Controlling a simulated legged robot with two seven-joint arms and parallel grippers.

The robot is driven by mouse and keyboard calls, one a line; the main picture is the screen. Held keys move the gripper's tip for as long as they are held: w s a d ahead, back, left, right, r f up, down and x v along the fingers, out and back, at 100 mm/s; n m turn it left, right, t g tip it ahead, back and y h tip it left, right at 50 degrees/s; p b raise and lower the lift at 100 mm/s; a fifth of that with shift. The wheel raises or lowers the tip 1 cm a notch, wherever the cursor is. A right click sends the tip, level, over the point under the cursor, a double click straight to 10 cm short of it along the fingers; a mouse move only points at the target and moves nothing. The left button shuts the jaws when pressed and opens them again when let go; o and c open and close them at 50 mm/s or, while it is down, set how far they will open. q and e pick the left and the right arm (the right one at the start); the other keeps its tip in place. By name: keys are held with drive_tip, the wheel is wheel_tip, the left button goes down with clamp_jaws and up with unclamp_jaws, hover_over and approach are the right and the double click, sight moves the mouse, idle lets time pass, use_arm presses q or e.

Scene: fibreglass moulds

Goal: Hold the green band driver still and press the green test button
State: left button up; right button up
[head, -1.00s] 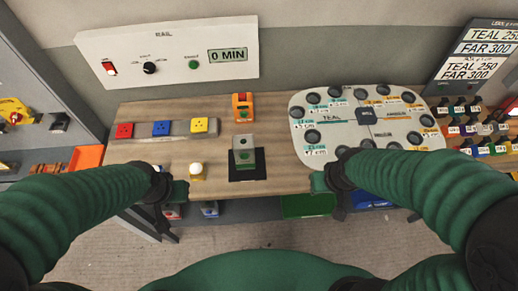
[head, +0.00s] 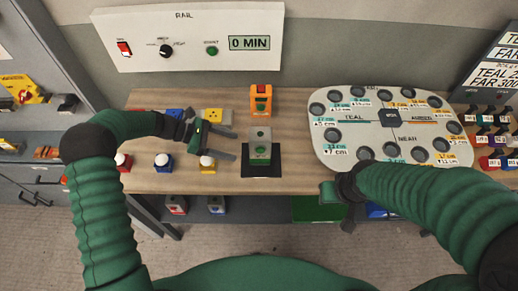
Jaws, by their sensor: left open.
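A grey box with a green band on its front (head: 260,154), which looks like the green band driver, stands upright on a black mat (head: 262,173) mid-table. A small round mark shows on its upper grey face; I cannot tell whether this is the test button. My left gripper (head: 234,145) is open just left of the box, its two dark fingers pointing right towards it. The fingertips look close to the box but not around it. My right gripper (head: 341,197) is at the table's front edge below the round-cornered board; its jaws are too unclear to read.
An orange device (head: 261,101) stands behind the box. Red, blue and yellow blocks, including a yellow one (head: 214,116), lie left, partly behind my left arm. White-topped pieces (head: 163,162) stand in front. A white board with holes (head: 330,145) fills the right. A wall panel (head: 190,36) has a green button (head: 211,50).

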sight(256, 153)
use_arm(q)
drive_tip(key=shift+d+f, duration=0.1)
drive_tip(key=shift+f, duration=0.05)
drive_tip(key=b+x, duration=0.1)
drive_tip(key=x, duration=0.2)
drive_tip(key=b+x, duration=0.1)
drive_tip(key=x, duration=0.5)
drive_tip(key=shift+d+r+b, duration=0.25)
drive_tip(key=shift+b, duration=0.15)
drive_tip(key=shift+d+f, duration=0.25)
drive_tip(key=shift+d, duration=0.05)
drive_tip(key=shift+a, duration=0.2)
use_arm(e)
drive_tip(key=x, duration=0.3)
drive_tip(key=shift+s, duration=0.35)
use_arm(q)
drive_tip(key=shift+d, duration=0.3)
drive_tip(key=c, duration=0.8)
use_arm(e)
drive_tip(key=shift+d+f, duration=0.1)
drive_tip(key=shift+d, duration=0.2)
drive_tip(key=shift+c, duration=0.2)
use_arm(q)
drive_tip(key=shift+a, duration=0.1)
use_arm(e)
drive_tip(key=shift+a, duration=0.1)
clamp_jaws()
